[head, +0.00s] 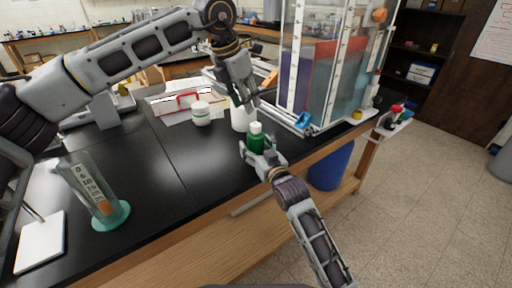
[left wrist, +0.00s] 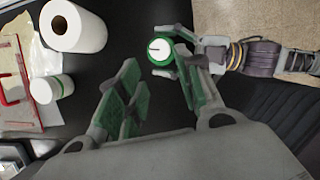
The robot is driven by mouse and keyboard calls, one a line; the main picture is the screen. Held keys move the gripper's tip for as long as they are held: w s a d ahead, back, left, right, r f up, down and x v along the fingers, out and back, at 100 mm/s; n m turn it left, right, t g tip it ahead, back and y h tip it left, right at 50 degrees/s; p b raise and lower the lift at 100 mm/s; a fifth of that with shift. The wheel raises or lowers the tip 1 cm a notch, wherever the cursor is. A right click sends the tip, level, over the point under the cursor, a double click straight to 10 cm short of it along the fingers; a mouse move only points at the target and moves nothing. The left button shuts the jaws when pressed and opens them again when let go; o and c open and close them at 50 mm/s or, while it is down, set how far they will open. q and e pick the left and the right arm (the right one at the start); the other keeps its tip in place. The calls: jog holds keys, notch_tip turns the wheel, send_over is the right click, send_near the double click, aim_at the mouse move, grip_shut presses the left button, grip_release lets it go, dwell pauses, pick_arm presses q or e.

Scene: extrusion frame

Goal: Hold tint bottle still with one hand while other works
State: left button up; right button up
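The tint bottle (head: 256,141) is green with a white cap and stands upright near the bench's front edge. It also shows from above in the left wrist view (left wrist: 161,50). My right gripper (head: 258,150) has its fingers on both sides of the bottle and appears closed on it; its lower part is hidden.
A clear tank (head: 326,80) with purple and teal contents stands right of the bottle. A white jar (head: 201,113) and a red-handled item (head: 185,98) are behind, to the left. A graduated cylinder (head: 90,188) stands at the left front. The bench (head: 180,170) between is clear.

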jog(key=c, duration=0.9)
pick_arm(q)
jog(key=o, duration=0.4)
jog(key=shift+r, duration=0.15)
jog(key=d+r+y, duration=0.2)
jog(key=d, duration=0.7)
jog(key=shift+w+a+r+n+g+y, duration=0.15)
jog(key=shift+w+a+n+g, duration=0.6)
jog(key=shift+n, duration=1.6)
jog(key=shift+w+a+f+n+g+y, duration=0.1)
jog(key=shift+w+a+n+g, duration=0.1)
jog(key=shift+a+n, duration=1.65)
jog(key=shift+w+a+r+n+g+y, duration=0.15)
jog(key=shift+w+a+n+g, duration=0.3)
jog(key=shift+n, duration=2.45)
